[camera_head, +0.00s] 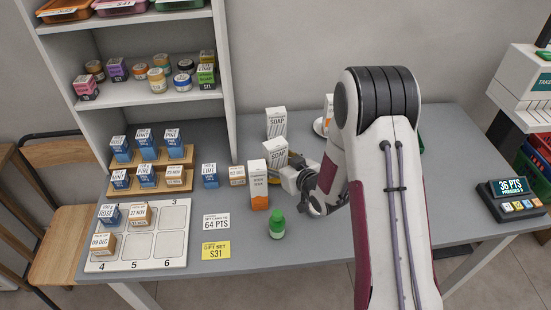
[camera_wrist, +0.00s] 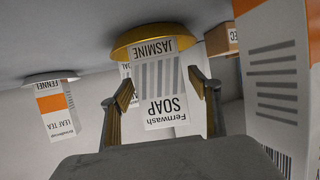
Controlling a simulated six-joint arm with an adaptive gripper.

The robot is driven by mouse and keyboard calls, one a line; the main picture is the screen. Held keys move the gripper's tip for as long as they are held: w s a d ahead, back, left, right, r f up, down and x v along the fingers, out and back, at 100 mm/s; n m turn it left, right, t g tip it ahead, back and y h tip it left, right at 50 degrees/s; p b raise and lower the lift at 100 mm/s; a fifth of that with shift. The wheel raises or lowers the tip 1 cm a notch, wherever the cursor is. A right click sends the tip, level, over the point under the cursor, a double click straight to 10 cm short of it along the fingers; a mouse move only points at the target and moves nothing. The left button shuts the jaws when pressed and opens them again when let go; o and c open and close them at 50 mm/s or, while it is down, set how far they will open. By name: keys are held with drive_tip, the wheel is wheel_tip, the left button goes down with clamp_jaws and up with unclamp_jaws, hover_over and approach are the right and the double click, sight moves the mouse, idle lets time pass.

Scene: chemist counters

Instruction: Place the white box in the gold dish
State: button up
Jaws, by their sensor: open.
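The white soap box (camera_head: 274,153) stands upright behind the white and orange box. In the wrist view, which is upside down, it reads Fernwash SOAP JASMINE (camera_wrist: 160,95). Its base sits inside the rim of the gold dish (camera_wrist: 125,48). Only a sliver of the dish shows in the head view (camera_head: 273,180). My gripper (camera_head: 300,183) is open beside the box. In the wrist view the fingers (camera_wrist: 163,98) stand on either side of the box, with a gap at each side. A second soap box (camera_head: 276,118) stands behind, partly hidden in the wrist view.
A white and orange box (camera_head: 258,190) stands close to my gripper, with a green-capped bottle (camera_head: 277,226) in front. A small brown box (camera_head: 236,175) is left. A leaf tea box (camera_wrist: 52,108) stands on a white dish (camera_wrist: 50,77). The counter's front right (camera_head: 470,225) is clear.

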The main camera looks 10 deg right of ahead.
drive_tip(key=v, duration=1)
drive_tip(key=shift+s+d, duration=0.2)
drive_tip(key=shift+s, duration=0.15)
drive_tip(key=shift+r, duration=0.1)
drive_tip(key=shift+r, duration=0.1)
drive_tip(key=s+d+r+m+g+h, duration=0.1)
drive_tip(key=s+d+r+g+h, duration=0.15)
drive_tip(key=s+d+r, duration=0.35)
drive_tip(key=s+d+r+m+g+h, duration=0.1)
drive_tip(key=s+r+h, duration=0.25)
drive_tip(key=r, duration=0.45)
drive_tip(key=s+a+r+m+g, duration=0.1)
drive_tip(key=s+r, duration=0.2)
drive_tip(key=s, duration=0.8)
drive_tip(key=s+a+r+m+g+y, duration=0.1)
drive_tip(key=s+r+g, duration=0.1)
drive_tip(key=s, duration=0.9)
drive_tip(key=shift+s+r, duration=0.2)
drive_tip(key=shift+r, duration=0.25)
